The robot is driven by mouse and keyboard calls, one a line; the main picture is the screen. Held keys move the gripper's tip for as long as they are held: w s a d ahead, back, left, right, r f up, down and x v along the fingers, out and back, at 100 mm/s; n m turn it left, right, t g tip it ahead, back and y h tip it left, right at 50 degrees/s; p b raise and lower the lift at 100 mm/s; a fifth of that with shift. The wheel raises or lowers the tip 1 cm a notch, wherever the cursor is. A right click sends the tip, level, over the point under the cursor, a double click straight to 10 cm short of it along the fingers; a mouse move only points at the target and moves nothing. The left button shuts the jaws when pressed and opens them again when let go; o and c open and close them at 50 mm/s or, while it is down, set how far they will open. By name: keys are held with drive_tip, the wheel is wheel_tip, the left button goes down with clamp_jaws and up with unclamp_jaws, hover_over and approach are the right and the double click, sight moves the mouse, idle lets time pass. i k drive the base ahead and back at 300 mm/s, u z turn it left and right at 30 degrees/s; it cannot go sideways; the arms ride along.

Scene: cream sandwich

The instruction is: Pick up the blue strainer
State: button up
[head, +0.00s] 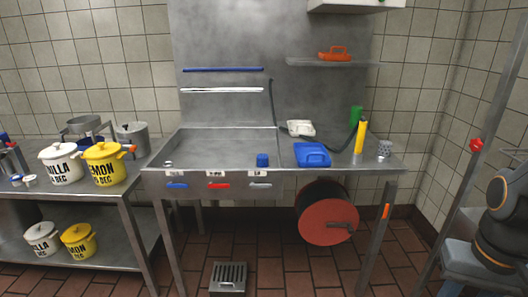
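Several blue things are in view, and I cannot tell for sure which is the strainer. A blue flat tray-like item (312,154) lies on the counter right of the sink. A small blue cup-like item (262,160) sits at the right front of the sink basin. A blue handle-like piece (177,185) is on the sink's front face, under a small label. My gripper is not in view. Part of my dark arm shows at the right edge, well apart from the counter.
The steel sink table (225,150) stands against the wall. A yellow bottle (360,137) and a small grey cup (384,148) stand at its right. White and yellow pots (104,164) crowd the left table. A red drum (327,222) is below. The floor in front is mostly clear, with a grate (229,277).

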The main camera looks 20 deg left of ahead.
sight(262, 158)
drive_tip(key=u, duration=0.4)
drive_tip(key=i, duration=1.55)
drive_tip(key=u, duration=0.6)
drive_tip(key=i, duration=0.6)
drive_tip(key=z, duration=0.1)
